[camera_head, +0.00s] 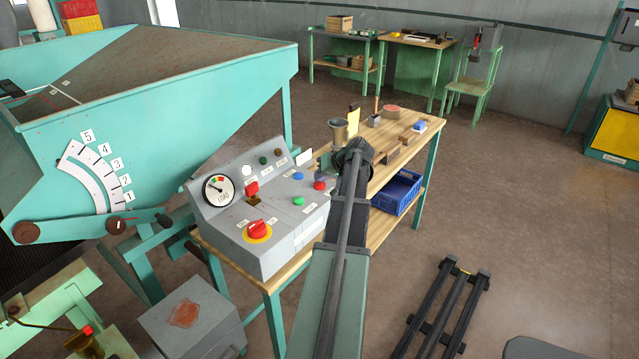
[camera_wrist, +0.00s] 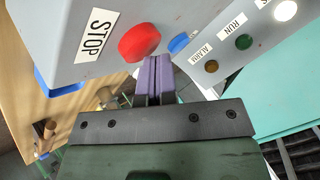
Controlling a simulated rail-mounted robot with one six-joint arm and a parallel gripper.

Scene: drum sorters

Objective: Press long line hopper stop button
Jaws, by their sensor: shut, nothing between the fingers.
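A grey control box (camera_head: 268,258) stands on the near end of a wooden bench. Its round red button (camera_head: 319,185) is on the right of the sloped face. In the wrist view a red button (camera_wrist: 139,43) stands beside a white "STOP" label (camera_wrist: 96,35). A blue button (camera_wrist: 181,41) is to its right. My gripper (camera_wrist: 155,62) is shut and empty, its purple fingertips just below and right of the red button; I cannot tell if they touch. In the head view my arm reaches past the box's right side and the fingertips are hidden. No "long line" label is readable.
The box also carries a load dial (camera_head: 218,189), a large red knob on yellow (camera_head: 258,230) and a green button (camera_head: 298,201). A metal cup (camera_head: 338,129) and small items stand on the bench (camera_head: 408,122). A blue crate (camera_head: 397,192) sits below. A teal hopper (camera_head: 170,120) is left.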

